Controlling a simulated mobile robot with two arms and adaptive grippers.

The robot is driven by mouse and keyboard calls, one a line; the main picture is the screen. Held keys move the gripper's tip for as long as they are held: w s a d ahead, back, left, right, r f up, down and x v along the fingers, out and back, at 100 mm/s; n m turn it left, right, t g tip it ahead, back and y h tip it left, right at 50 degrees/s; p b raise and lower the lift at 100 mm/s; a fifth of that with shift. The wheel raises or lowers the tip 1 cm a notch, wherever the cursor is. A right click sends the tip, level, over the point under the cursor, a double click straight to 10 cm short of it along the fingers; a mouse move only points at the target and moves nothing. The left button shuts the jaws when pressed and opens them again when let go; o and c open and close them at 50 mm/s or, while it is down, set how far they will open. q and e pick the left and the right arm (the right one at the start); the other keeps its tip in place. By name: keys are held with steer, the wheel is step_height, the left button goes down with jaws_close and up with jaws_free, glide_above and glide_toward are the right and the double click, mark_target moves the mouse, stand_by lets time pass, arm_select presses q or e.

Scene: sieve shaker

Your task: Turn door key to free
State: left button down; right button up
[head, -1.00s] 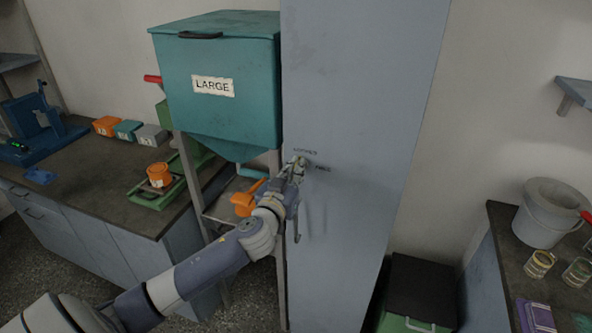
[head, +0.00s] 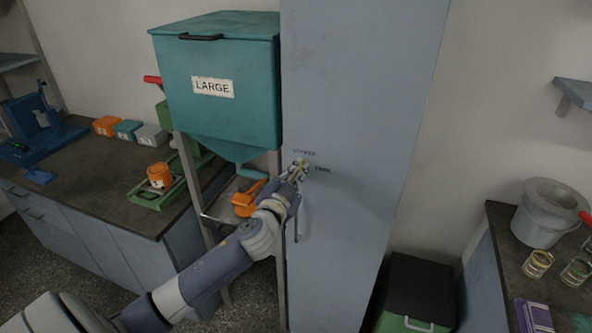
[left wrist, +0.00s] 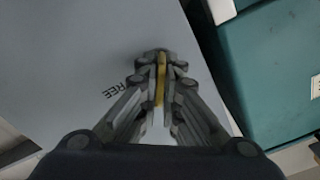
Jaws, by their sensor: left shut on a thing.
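The door (head: 352,100) is a tall blue-grey cabinet front in the middle of the head view, with small dark lettering near the lock, one word ending in "REE" in the left wrist view. My left gripper (head: 298,170) is at the lock, at the door's left side. In the left wrist view its fingers (left wrist: 160,70) are closed around a thin yellow key (left wrist: 160,80). The lock itself is hidden behind the fingertips. My right gripper is out of view.
A teal hopper marked LARGE (head: 245,90) stands close left of the door, with an orange scoop (head: 246,200) below it. A door handle (head: 296,222) hangs below my gripper.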

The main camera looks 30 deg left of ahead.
arm_select(q)
steer(key=m+p, duration=0.1)
steer(key=m, duration=0.5)
steer(key=shift+m, duration=0.3)
steer(key=m+p, duration=0.1)
steer(key=m, duration=0.3)
steer(key=shift+d+f+m+p, duration=0.1)
steer(key=shift+m+p, duration=0.2)
steer(key=shift+m, duration=0.1)
steer(key=c, duration=1.8)
jaws_free()
steer(key=shift+f, duration=0.1)
steer(key=v, duration=1.2)
